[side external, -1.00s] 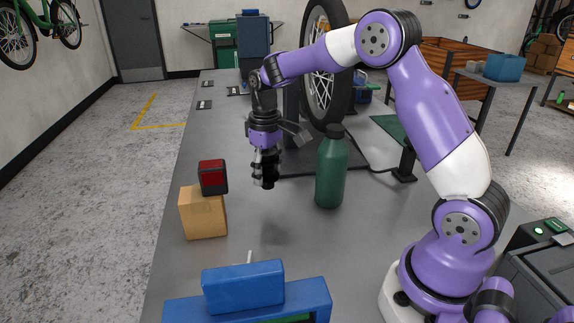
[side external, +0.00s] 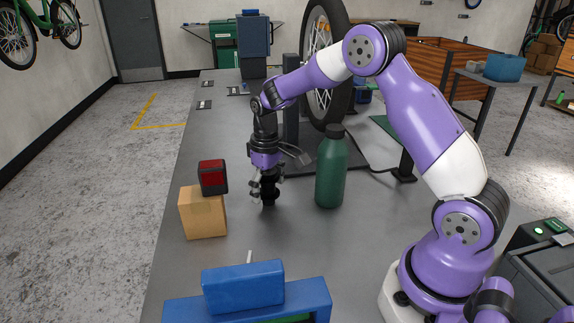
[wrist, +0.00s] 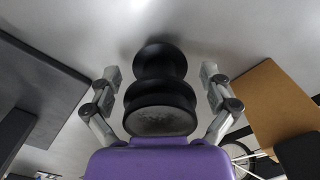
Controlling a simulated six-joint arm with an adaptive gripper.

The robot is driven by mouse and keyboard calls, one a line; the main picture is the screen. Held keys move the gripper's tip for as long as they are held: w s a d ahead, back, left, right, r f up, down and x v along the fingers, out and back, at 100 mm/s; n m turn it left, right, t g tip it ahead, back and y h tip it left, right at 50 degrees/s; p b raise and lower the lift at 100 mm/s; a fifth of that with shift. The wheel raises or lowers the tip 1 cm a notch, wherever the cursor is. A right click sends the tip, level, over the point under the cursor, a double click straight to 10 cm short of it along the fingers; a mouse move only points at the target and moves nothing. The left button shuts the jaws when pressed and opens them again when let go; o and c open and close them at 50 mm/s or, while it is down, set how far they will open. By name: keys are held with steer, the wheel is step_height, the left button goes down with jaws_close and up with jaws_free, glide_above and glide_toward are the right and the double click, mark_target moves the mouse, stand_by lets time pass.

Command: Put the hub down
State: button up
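The hub (side external: 269,196) is a black, spool-shaped part with wide flanges. It stands upright on the grey workbench (side external: 235,250), with its lower end appearing to touch the surface. In the wrist view the hub (wrist: 160,92) is in the middle, between my fingers. My gripper (side external: 266,183) is around the hub's upper part, pointing down. Its fingers are spread, and the wrist view shows clear gaps on both sides of the hub. The hub's top is partly hidden by the gripper in the side view.
A cardboard box (side external: 203,214) with a red-and-black light (side external: 213,177) on top stands left of the hub. A green bottle (side external: 331,170) stands close on the right. A wheel (side external: 322,70) on a stand is behind. A blue block (side external: 243,287) is in front.

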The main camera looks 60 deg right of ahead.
steer(key=shift+r, duration=0.15)
step_height(320, 180, up, 12)
steer(key=shift+f, duration=0.2)
steer(key=s+a+r+t, duration=0.3)
steer(key=s+a+r, duration=0.25)
steer(key=s, duration=0.25)
steer(key=s+a+f+t, duration=0.2)
steer(key=s, duration=0.6)
steer(key=shift+s+a+t, duration=0.3)
steer(key=shift+s, duration=0.1)
